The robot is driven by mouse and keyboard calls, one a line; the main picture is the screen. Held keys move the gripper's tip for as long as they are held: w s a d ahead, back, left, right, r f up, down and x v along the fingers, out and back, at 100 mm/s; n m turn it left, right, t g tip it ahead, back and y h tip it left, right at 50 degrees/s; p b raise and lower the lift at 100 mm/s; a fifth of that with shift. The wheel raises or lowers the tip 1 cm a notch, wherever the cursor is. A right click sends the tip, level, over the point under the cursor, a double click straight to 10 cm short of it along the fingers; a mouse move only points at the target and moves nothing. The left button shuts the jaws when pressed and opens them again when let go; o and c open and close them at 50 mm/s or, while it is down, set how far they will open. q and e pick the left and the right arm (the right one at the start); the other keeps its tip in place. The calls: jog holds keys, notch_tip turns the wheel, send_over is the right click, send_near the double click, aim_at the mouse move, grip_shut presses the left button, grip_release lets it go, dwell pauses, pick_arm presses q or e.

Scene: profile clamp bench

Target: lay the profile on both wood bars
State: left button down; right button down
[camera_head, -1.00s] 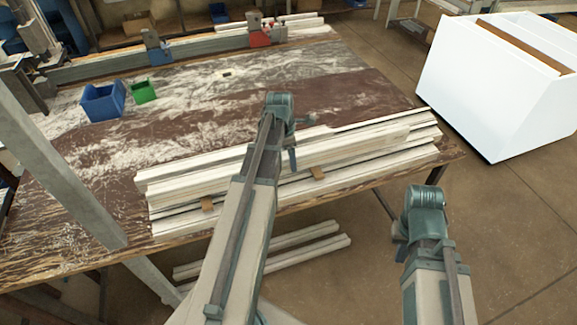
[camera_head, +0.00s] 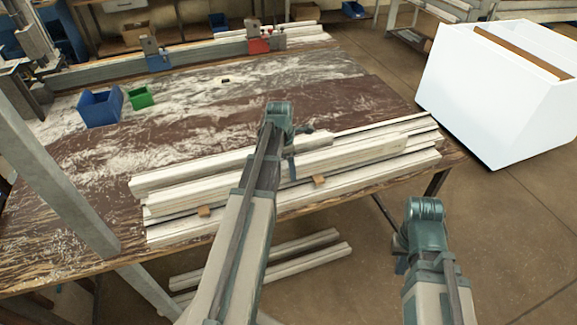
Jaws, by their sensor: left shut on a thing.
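Several long pale profiles lie in a stack along the front of the bench. The upper profile at the back (camera_head: 190,172) has its left end jutting slightly past the others. Two small brown wood bars, the left one (camera_head: 204,211) and the right one (camera_head: 319,181), show only their front ends, below the upper profiles. My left gripper (camera_head: 290,160) is over the middle of the stack, shut on a profile; my arm hides the grip and part of the profiles. My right gripper (camera_head: 402,262) is beyond the bench's front edge, over the floor, apart from the profiles. Its jaws are hidden.
A blue bin (camera_head: 101,110) and a green bin (camera_head: 141,97) stand at the back left. A rail with clamps (camera_head: 205,57) runs along the back. A white cabinet (camera_head: 490,105) stands right of the bench. More profiles (camera_head: 300,245) lie below the bench.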

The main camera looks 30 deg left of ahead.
pick_arm(q)
grip_release()
notch_tip(320, 180, up, 12)
jog(key=s+p, duration=0.1)
jog(key=p, duration=1.1)
jog(key=shift+a, duration=0.45)
jog(key=shift+s, duration=0.1)
jog(key=s+d+m, duration=0.5)
jog(key=d+m, duration=0.5)
jog(key=s+d+m+y, duration=0.1)
jog(key=s+d+m, duration=0.4)
jog(key=d+m, duration=0.6)
jog(key=s+d+m+g+y, duration=0.1)
jog(key=s+d+m, duration=0.4)
jog(key=d+m, duration=0.5)
jog(key=shift+s+d+m, duration=0.2)
jog(key=shift+m, duration=0.2)
